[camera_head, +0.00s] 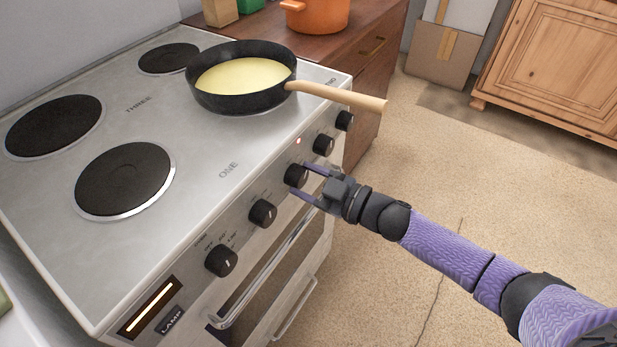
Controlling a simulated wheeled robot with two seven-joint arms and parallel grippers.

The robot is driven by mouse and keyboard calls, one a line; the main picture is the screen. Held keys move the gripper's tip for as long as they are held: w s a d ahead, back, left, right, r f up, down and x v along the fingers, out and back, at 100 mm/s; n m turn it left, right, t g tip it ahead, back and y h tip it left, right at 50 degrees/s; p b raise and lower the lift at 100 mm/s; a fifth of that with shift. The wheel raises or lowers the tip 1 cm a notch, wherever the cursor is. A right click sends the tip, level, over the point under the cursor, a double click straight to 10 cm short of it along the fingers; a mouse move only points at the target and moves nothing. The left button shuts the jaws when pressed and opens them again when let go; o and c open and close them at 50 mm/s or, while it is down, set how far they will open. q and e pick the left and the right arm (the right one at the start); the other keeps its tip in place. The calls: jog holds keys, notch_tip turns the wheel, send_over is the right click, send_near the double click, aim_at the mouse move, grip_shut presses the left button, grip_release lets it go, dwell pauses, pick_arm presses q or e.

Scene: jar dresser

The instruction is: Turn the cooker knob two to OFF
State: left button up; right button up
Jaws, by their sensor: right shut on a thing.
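The cooker's slanted front panel carries a row of several black knobs. My right gripper (301,180) reaches in from the right and is shut on the middle knob (294,175), one finger on either side of it. Two free knobs, one (323,145) and another (345,120), sit farther along the panel. Two more, one (263,213) and another (221,260), sit nearer. I cannot read which knob is number two, nor the held knob's setting. A small red light (298,141) glows on the panel. My left gripper is not in view.
A black pan (240,103) with yellow contents sits on the far right burner, its wooden handle (340,96) sticking out past the cooker's edge above the far knobs. The oven handle (265,272) runs below the knobs. The floor to the right is clear.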

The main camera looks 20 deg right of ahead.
jog(key=n, duration=0.4)
jog(key=shift+p, duration=0.3)
jog(key=shift+n, duration=0.7)
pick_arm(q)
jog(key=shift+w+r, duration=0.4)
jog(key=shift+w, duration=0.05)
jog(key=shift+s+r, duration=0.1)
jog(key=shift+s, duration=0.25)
pick_arm(e)
jog(key=shift+n, duration=0.5)
